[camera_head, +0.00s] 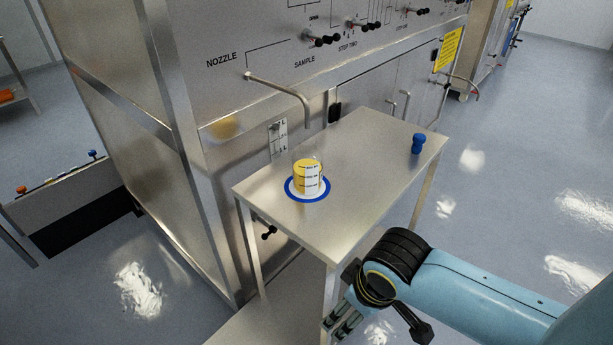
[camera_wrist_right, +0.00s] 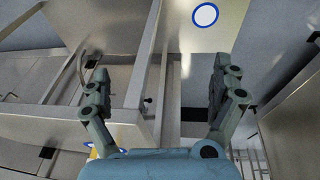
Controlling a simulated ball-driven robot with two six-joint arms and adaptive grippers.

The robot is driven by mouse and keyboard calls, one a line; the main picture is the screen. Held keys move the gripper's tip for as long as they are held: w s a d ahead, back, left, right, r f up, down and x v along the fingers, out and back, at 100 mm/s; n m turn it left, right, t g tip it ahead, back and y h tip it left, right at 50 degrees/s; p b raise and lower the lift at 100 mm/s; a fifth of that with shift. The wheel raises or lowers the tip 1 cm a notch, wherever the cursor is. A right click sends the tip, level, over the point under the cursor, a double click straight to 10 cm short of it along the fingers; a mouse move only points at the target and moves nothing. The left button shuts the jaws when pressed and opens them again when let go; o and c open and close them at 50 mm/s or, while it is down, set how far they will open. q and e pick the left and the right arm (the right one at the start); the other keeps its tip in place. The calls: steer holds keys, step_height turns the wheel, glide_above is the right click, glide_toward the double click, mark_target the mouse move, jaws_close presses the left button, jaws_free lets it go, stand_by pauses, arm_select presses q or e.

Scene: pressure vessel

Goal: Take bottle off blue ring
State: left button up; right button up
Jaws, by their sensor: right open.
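The bottle (camera_head: 308,176) is short and yellow, with a white label bearing dark print. It stands upright inside the blue ring (camera_head: 293,194) on the steel table. My right gripper (camera_head: 341,325) is low in front of the table, apart from the bottle. In the right wrist view the right gripper (camera_wrist_right: 160,72) is open, its fingers wide apart with nothing between them. A blue ring with a pale middle (camera_wrist_right: 205,15) shows at the top of that view; I cannot tell if it is the same ring. My left gripper is not in view.
The steel table (camera_head: 365,160) also holds a small blue object (camera_head: 418,144) near its right corner. A bent nozzle pipe (camera_head: 285,88) sticks out from the steel cabinet (camera_head: 215,50) behind the table. The tabletop between the bottle and the blue object is clear.

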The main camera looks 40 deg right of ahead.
steer(key=w+r+m+t+p, duration=0.1)
steer(key=w+r+p, duration=0.25)
steer(key=r, duration=0.95)
steer(key=m+t+h, duration=0.1)
steer(key=m+h, duration=0.2)
steer(key=m, duration=0.4)
glide_toward(308, 146)
steer(key=f, duration=0.1)
steer(key=shift+m, duration=0.3)
steer(key=x, duration=0.3)
steer(key=w+x, duration=0.1)
steer(key=x, duration=0.1)
steer(key=shift+w+d, duration=0.1)
steer(key=shift+d, duration=0.3)
steer(key=x, duration=0.5)
steer(key=shift+w+d+f, duration=0.15)
steer(key=shift+d+f, duration=0.05)
steer(key=shift+c, duration=0.4)
steer(key=c, duration=1.7)
